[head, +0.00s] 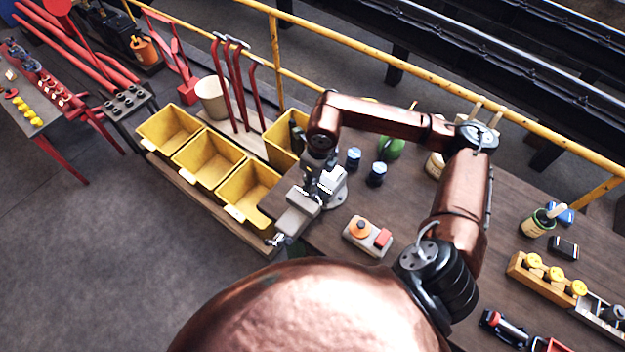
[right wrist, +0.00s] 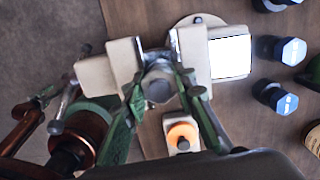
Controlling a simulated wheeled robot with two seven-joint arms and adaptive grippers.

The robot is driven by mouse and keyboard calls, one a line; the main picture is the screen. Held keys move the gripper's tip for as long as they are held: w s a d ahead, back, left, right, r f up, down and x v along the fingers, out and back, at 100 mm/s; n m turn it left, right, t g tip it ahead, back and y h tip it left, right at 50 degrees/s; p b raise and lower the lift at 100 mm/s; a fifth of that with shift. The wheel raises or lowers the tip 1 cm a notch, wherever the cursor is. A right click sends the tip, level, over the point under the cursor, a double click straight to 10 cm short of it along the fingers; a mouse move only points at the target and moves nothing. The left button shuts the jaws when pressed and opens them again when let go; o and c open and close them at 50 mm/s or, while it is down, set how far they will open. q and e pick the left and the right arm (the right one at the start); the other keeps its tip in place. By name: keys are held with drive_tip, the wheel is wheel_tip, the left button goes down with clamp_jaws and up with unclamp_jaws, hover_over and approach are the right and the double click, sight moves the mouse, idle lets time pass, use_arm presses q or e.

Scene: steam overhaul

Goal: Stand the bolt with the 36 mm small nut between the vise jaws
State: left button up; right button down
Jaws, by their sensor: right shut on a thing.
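The grey vise (head: 297,212) is at the left end of the workbench; its two jaws (right wrist: 124,66) show in the right wrist view with a gap between them. My right gripper (head: 322,184) is over the vise, pointing down. In the right wrist view its green fingers (right wrist: 160,98) are shut on a grey bolt (right wrist: 158,84), seen end-on between the jaws. The nut cannot be told apart from the bolt, and its lower end is hidden. Copper and green parts of my left arm (right wrist: 82,138) show at the left of the right wrist view; its fingertips are unclear.
A box with an orange knob and red button (head: 367,236) sits right of the vise. Blue-topped dark pieces (head: 376,173) and a green object (head: 391,148) stand behind it. Yellow bins (head: 208,158) lie to the left. A yellow railing (head: 540,135) runs behind the bench.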

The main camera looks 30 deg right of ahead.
drive_tip(key=shift+f+b, duration=0.75)
drive_tip(key=shift+f, duration=0.15)
drive_tip(key=c, duration=1.5)
unclamp_jaws()
drive_tip(key=shift+r, duration=0.1)
drive_tip(key=shift+r+p, duration=1.85)
drive_tip(key=shift+r, duration=2.1)
